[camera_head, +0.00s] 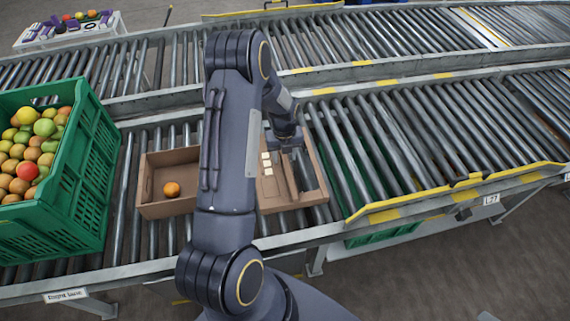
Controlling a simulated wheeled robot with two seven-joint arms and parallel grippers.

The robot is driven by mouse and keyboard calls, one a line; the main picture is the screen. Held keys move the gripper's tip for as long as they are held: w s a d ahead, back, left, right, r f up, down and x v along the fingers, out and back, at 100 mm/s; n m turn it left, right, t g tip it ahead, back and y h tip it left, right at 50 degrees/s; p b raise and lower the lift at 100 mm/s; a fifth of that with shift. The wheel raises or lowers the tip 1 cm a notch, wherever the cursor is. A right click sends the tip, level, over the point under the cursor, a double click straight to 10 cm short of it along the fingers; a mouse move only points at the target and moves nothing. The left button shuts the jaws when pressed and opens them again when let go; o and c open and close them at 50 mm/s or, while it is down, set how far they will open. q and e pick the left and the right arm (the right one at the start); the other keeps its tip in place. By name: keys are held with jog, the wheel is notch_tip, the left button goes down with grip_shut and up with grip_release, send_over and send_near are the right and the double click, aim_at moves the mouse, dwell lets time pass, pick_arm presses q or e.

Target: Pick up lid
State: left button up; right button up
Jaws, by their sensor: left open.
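A shallow brown cardboard box (150,208) stands on the near roller conveyor with one orange fruit (172,188) in it. Right of it is a second cardboard piece (318,194) with raised edges and several small cream blocks (267,163) on it. I cannot tell whether this piece is the lid. My left gripper (295,168) is open over this right-hand piece, its fingers pointing down. I cannot tell whether they touch it. My left arm hides the part between the two cardboard pieces. My right gripper is not in view.
A green crate (82,200) heaped with mixed fruit stands at the left on the near conveyor. A yellow-marked rail (455,191) edges the conveyor at the right. The rollers (400,135) right of the cardboard are clear. Another conveyor runs behind.

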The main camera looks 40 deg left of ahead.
pick_arm(q)
jog(key=shift+c, duration=0.4)
grip_shut()
jog(key=shift+r, duration=0.1)
